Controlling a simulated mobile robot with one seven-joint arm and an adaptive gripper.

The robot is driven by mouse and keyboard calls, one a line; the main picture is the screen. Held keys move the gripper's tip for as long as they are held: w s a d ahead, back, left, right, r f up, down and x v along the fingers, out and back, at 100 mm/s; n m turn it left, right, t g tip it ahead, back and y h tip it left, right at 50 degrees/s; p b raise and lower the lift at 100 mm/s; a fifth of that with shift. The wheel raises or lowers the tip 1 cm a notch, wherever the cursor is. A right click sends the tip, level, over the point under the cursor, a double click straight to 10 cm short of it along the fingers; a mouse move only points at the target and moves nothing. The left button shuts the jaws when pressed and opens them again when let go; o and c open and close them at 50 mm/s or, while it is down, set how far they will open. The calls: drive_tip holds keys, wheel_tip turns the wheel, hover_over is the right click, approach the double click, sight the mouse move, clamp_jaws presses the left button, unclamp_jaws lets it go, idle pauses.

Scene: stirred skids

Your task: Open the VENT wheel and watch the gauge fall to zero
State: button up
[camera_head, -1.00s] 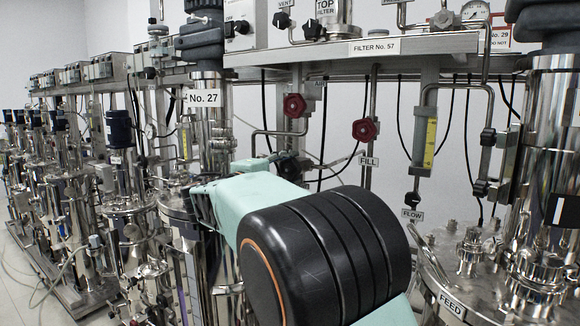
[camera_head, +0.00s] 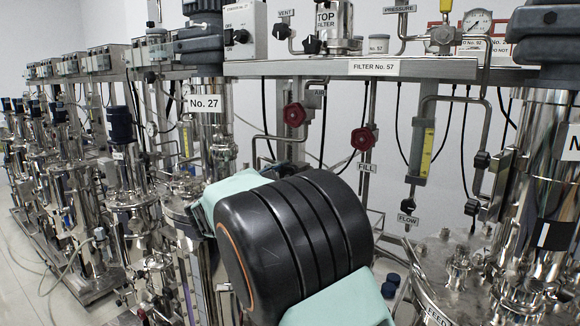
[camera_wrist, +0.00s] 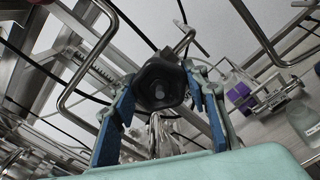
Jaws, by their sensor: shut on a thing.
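In the head view a VENT label (camera_head: 286,13) sits at the top, with a black handwheel (camera_head: 281,31) just below it. No fingers show on that wheel. A round white-faced gauge (camera_head: 477,21) stands at the upper right; its needle is too small to read. In the wrist view my gripper (camera_wrist: 160,98) has its blue fingers on both sides of a black handwheel (camera_wrist: 160,84) and is shut on it. No label is readable there, so I cannot tell which wheel it is. My arm hides the gripper in the head view.
Two red handwheels (camera_head: 294,115) (camera_head: 363,139) hang under the FILTER No. 57 shelf (camera_head: 455,68). A yellow-scaled flow tube (camera_head: 422,148) is to their right. Steel vessels crowd both sides. In the wrist view pipes surround the wheel, and a glass bottle (camera_wrist: 303,120) stands right.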

drive_tip(key=shift+n+p, duration=1.45)
drive_tip(key=shift+n, duration=0.25)
drive_tip(key=o, duration=1.2)
drive_tip(key=v, duration=1.2)
